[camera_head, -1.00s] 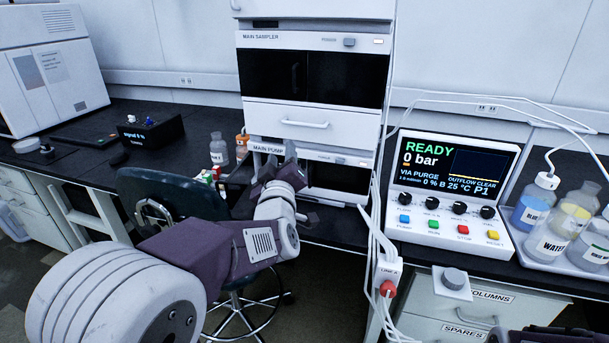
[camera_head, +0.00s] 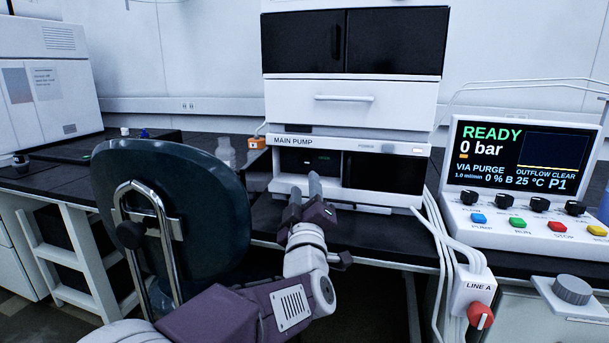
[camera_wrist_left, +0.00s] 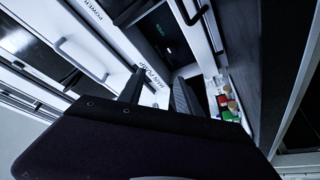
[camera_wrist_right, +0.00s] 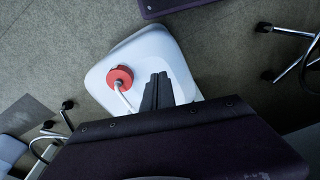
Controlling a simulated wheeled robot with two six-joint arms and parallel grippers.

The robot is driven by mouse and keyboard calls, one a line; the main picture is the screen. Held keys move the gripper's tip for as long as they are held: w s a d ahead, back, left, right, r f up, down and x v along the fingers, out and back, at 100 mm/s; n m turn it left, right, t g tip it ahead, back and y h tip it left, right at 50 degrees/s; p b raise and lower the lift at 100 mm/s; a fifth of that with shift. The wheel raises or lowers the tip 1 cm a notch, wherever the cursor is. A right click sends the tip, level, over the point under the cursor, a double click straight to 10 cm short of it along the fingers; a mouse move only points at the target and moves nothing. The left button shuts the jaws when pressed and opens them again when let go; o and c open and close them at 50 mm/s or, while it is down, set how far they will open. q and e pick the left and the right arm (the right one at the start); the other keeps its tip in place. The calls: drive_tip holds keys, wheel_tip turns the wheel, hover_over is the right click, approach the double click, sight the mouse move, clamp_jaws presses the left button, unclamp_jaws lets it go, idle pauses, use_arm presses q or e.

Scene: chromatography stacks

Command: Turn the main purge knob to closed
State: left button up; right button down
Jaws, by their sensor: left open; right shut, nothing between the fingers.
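The white main pump (camera_head: 350,142) stands at the bottom of the instrument stack, with its label at top left and two dark front bays. I cannot make out its purge knob in any view; my left gripper covers part of the lower left front. My left gripper (camera_head: 304,190) is open and empty, pointing at the front below the left bay. In the left wrist view, its fingers (camera_wrist_left: 155,94) are apart in front of the pump, beside the label and dark bay (camera_wrist_left: 165,38). In the right wrist view, my right gripper (camera_wrist_right: 158,88) is shut and empty, away from the pump.
A dark chair back (camera_head: 190,215) stands close left of my left arm. The control console (camera_head: 525,175) is right of the pump. White cables run down to the LINE A box with a red knob (camera_head: 480,315).

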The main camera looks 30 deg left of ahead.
sight(304, 163)
use_arm(q)
drive_tip(key=w+a, duration=0.1)
drive_tip(key=w, duration=0.2)
drive_tip(key=w+a+b, duration=0.1)
drive_tip(key=w+a, duration=0.1)
drive_tip(key=w, duration=0.1)
drive_tip(key=w+a, duration=0.2)
drive_tip(key=w, duration=0.1)
drive_tip(key=shift+w+a+f+b, duration=0.1)
drive_tip(key=shift+w+a+b, duration=0.1)
drive_tip(key=shift+a+b, duration=0.1)
drive_tip(key=x, duration=0.4)
drive_tip(key=shift+w, duration=0.1)
use_arm(e)
drive_tip(key=shift+f, duration=0.8)
use_arm(q)
clamp_jaws()
